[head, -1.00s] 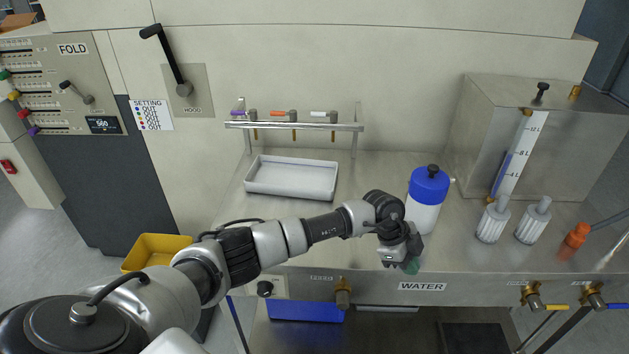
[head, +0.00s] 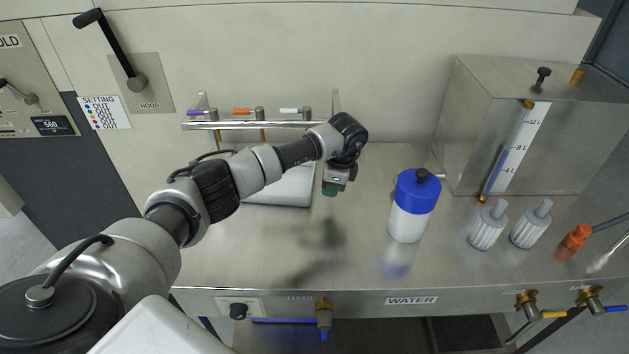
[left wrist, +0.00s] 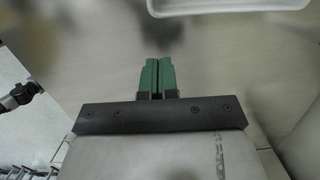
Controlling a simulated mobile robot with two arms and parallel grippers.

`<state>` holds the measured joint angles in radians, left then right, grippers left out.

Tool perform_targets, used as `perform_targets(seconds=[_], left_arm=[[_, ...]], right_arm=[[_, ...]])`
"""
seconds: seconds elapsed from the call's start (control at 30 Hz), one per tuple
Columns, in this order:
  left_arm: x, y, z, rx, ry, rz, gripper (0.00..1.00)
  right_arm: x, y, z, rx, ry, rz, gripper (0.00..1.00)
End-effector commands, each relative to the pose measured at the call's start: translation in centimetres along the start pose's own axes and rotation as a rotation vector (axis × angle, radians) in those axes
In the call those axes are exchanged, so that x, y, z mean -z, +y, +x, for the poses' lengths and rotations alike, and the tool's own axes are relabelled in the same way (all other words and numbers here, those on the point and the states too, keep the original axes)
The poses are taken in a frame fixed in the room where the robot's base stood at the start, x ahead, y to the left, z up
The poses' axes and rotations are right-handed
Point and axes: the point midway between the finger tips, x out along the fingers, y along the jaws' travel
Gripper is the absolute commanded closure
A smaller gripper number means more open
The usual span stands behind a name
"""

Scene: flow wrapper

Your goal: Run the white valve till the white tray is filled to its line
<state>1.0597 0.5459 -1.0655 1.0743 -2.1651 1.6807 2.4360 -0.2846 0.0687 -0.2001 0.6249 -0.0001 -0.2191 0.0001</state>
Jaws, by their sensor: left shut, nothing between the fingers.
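The white valve (head: 289,111) is the right one of three coloured handles on the pipe rail at the back. It lies sideways and shows no change of angle. The white tray (head: 285,193) stands on the steel bench under the rail, partly hidden by my left arm. Its corner also shows in the left wrist view (left wrist: 226,8). Its fill line and any water in it cannot be made out. My left gripper (head: 330,189) is shut and empty above the bench, just right of the tray, fingers down; its green fingertips are together in the left wrist view (left wrist: 157,78). My right gripper is not seen.
Purple (head: 203,112) and orange (head: 243,111) handles sit left on the rail (head: 230,125). A blue-capped bottle (head: 411,222) stands right of my gripper. Grey ribbed knobs (head: 488,229), an orange-capped piece (head: 575,238) and a gauged tank (head: 480,110) are farther right. The bench front is clear.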

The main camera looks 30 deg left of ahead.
Motion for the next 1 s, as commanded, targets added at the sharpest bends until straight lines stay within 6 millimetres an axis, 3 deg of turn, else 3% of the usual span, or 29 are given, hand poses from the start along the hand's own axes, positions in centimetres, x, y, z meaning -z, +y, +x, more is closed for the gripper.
perform_targets(seconds=[0.27, 0.57, 0.67, 0.7, 1.0], left_arm=[[-5.8, 0.0, 0.7, -0.002, 0.000, -0.002, 1.00], [-10.8, 0.0, 1.7, -0.001, 0.002, 0.001, 1.00], [-10.4, 0.1, 2.5, -0.002, 0.003, 0.003, 1.00], [-10.3, 0.0, 3.2, -0.001, 0.004, 0.003, 1.00], [-10.2, 0.2, 3.7, -0.004, 0.002, 0.005, 1.00]], right_arm=[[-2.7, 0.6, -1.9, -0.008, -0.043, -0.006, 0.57], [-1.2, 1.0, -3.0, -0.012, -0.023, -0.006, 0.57], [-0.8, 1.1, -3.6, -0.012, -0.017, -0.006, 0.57], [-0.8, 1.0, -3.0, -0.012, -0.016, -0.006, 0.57], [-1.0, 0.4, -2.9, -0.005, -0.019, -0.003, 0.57]])
